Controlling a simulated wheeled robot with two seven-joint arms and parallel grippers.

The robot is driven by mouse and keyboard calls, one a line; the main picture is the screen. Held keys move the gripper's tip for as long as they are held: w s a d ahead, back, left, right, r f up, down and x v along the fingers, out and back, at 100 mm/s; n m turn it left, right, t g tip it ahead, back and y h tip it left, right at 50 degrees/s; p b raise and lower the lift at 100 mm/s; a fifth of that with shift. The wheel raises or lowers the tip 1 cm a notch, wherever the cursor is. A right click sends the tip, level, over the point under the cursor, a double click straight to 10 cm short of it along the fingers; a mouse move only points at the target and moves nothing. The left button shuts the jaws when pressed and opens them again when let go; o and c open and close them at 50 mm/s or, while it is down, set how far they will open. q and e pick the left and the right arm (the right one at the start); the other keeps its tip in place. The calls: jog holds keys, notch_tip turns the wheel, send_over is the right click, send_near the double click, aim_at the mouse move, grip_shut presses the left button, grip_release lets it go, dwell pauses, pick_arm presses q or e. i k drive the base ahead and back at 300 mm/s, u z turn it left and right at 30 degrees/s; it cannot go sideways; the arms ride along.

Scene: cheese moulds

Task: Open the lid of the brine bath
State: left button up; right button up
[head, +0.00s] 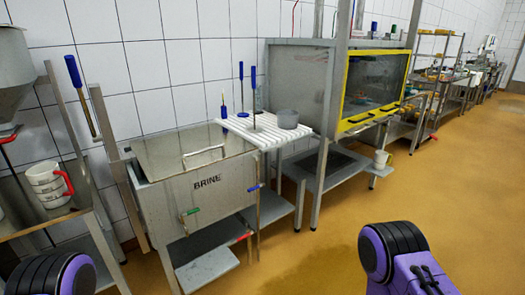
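The brine bath (206,205) is a grey metal box marked BRINE, standing on a frame left of the middle in the head view. A grey metal panel (165,148) shows at its top, with a bar handle (204,154) near the front right. The panel looks like the lid; I cannot clearly tell whether it lies flat or is raised. Taps with green and blue handles are on the bath's front. Only purple and black parts of my two arms show at the bottom corners; both grippers are out of view.
A white slatted rack (258,130) with a grey pot (287,118) adjoins the bath's right side. A yellow-framed cabinet (375,82) stands further right. The ochre floor (310,262) in front is clear.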

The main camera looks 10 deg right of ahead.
aim_at(161, 159)
jog(key=z, duration=0.95)
jog(key=i, duration=1.4)
jog(key=u, duration=0.55)
jog(key=i, duration=0.7)
jog(key=u, duration=0.8)
